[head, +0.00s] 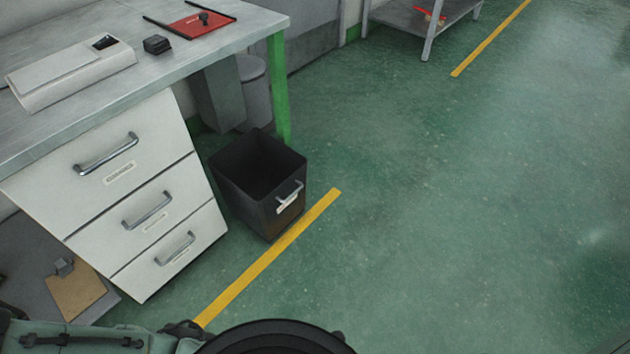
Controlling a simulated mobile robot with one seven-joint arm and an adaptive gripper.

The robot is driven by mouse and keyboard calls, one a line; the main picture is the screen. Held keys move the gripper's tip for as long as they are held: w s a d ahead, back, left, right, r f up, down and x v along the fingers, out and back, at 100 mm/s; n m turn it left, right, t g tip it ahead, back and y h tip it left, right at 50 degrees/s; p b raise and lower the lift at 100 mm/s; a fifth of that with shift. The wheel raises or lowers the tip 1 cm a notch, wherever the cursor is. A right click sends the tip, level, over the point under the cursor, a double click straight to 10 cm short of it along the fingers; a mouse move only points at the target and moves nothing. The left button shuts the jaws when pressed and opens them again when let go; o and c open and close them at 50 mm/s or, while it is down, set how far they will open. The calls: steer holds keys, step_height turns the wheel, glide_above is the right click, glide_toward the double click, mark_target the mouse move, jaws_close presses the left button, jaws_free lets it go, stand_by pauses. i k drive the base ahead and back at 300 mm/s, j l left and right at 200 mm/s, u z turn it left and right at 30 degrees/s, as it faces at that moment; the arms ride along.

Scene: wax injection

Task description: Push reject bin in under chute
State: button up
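The reject bin (285,205) is a black, open-topped box on the floor, with a metal handle and a pale label on its front. It stands upright beside the drawer unit, its front bottom edge close to the yellow floor line. Its inside looks dark and empty. A grey chute (220,98) hangs under the bench behind the bin. The bin's opening shows in front of the chute; how far its back reaches under the chute is hard to tell. My gripper is not in view; only dark and grey-green parts of my own body show along the bottom edge.
A white drawer unit (140,205) stands left of the bin. The green bench leg (279,92) is at its back right. A grey cylindrical container (256,95) stands beside the chute. A yellow line (268,258) crosses the floor. The green floor (450,200) to the right is clear.

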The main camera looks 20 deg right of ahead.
mark_target(262, 180)
steer(key=i+j+z, duration=0.1)
steer(key=z, duration=0.3)
steer(key=j+z, duration=0.55)
steer(key=z, duration=0.2)
steer(key=j+z, duration=0.25)
steer(key=j, duration=1.35)
steer(key=i+j, duration=0.1)
steer(key=i, duration=0.4)
